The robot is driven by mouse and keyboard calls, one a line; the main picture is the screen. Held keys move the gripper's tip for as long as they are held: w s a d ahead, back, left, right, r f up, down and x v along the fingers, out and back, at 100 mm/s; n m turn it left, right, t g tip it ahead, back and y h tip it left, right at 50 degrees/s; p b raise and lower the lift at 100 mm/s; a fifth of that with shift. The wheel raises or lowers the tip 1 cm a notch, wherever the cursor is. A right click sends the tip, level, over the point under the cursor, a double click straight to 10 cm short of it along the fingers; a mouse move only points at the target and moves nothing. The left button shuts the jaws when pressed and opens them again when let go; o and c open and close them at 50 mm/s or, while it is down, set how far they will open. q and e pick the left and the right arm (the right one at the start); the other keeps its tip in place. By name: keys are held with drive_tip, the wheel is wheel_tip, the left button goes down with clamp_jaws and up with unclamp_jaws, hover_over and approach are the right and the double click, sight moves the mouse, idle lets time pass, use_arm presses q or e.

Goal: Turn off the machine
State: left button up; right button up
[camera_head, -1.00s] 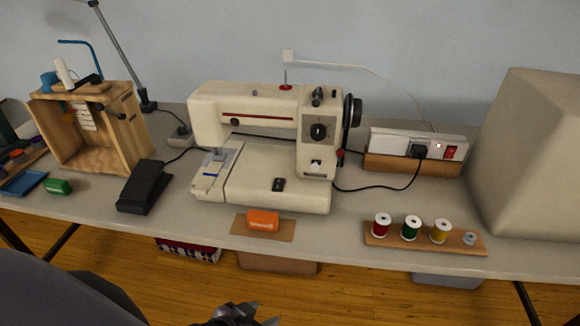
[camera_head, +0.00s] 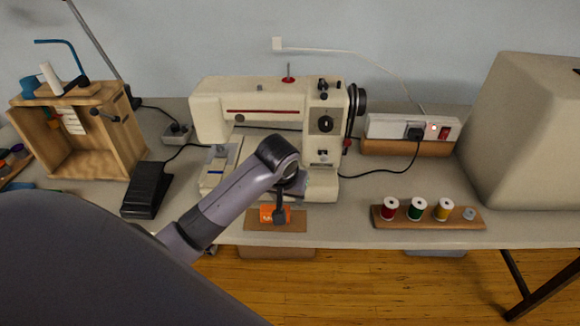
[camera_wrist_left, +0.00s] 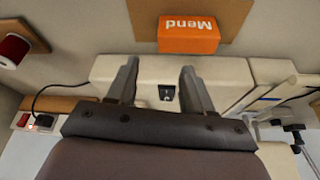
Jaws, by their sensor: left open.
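The cream sewing machine (camera_head: 265,98) stands on the table, with a dial and a small red part on its right column. To its right a white power strip (camera_head: 390,126) on a wooden block carries a black plug and a red switch (camera_head: 444,132). The red switch also shows at the left edge of the left wrist view (camera_wrist_left: 22,120). My left gripper (camera_head: 282,207) hangs in front of the machine bed, near the orange box. In the left wrist view its open, empty fingers (camera_wrist_left: 160,70) straddle a small dark part (camera_wrist_left: 166,92) on the bed. My right gripper is out of view.
An orange "Mend" box (camera_wrist_left: 188,34) lies on a brown mat at the front. A thread rack (camera_head: 430,217) stands front right, a tan covered block (camera_head: 530,140) far right. A black pedal (camera_head: 147,190) and wooden box (camera_head: 75,140) are left. Cords cross the table.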

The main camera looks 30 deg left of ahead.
use_arm(q)
drive_tip(key=w+a+r, duration=0.1)
drive_tip(key=r, duration=0.1)
drive_tip(key=w+a+r+n, duration=0.1)
drive_tip(key=w, duration=0.1)
drive_tip(key=w+a+r+n, duration=0.1)
drive_tip(key=w+a+r, duration=0.1)
drive_tip(key=shift+w+r+y, duration=0.2)
drive_tip(key=shift+r+y, duration=0.1)
drive_tip(key=shift+r, duration=0.05)
drive_tip(key=shift+x, duration=3.4)
